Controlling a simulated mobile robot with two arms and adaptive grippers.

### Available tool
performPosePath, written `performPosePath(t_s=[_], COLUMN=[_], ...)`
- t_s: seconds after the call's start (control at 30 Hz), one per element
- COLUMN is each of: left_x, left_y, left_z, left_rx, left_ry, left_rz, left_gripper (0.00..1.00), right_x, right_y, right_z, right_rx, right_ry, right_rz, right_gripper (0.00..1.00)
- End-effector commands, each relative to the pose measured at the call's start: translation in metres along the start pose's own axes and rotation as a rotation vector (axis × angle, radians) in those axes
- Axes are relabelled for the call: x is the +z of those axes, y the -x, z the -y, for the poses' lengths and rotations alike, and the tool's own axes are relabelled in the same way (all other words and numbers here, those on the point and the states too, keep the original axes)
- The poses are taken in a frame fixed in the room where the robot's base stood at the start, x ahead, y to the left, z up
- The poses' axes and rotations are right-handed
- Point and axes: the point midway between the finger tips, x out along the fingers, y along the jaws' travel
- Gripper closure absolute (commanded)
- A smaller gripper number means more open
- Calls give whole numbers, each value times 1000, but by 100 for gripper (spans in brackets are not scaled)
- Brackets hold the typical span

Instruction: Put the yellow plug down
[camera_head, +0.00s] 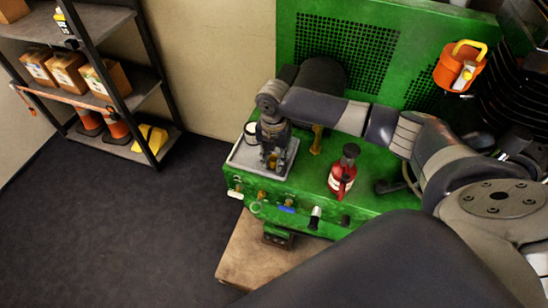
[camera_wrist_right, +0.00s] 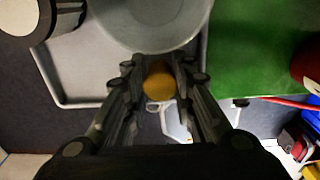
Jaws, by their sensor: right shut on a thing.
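The yellow plug (camera_wrist_right: 159,82) shows in the right wrist view as a round orange-yellow end between my right gripper's fingers (camera_wrist_right: 158,74). The fingers close on it from both sides. In the head view, my right gripper (camera_head: 271,160) points down over the grey tray (camera_head: 241,160) at the left end of the green machine. I cannot tell whether the plug touches the tray. The tray's rim also shows in the right wrist view (camera_wrist_right: 70,104). My left gripper is not in view.
A white and black canister (camera_head: 250,130) stands on the tray beside the gripper. A red bottle (camera_head: 342,175) stands on the green machine (camera_head: 305,195). Knobs line its front edge. An orange bucket (camera_head: 460,68) hangs at the back right. A shelf (camera_head: 100,75) stands at the left.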

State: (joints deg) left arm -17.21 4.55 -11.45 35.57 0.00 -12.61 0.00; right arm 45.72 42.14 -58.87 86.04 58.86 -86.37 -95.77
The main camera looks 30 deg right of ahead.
Motion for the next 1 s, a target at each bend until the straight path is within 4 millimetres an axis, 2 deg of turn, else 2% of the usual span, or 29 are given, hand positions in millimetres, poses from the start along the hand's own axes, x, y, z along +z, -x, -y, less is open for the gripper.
performPosePath(t_s=[0.07, 0.1, 0.2, 0.5, 0.63, 0.77, 1.0], left_x=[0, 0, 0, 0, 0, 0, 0], left_y=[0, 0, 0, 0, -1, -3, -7], left_z=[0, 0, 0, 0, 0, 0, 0], left_rx=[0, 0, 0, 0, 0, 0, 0], left_ry=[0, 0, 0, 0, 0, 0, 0], left_rz=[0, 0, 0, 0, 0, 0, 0], left_gripper=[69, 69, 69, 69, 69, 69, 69], right_x=[0, 0, 0, 0, 1, 2, 1], right_y=[-3, -3, -3, -2, 5, 26, 79], right_z=[0, 0, 0, 0, 0, -1, -1], right_rx=[0, 0, 0, 0, 1, 4, 4], right_ry=[0, 0, 0, -1, -1, -1, -1], right_rz=[-1, 0, 0, 0, 1, 3, 3], right_gripper=[100, 74, 56, 56, 56, 56, 56])
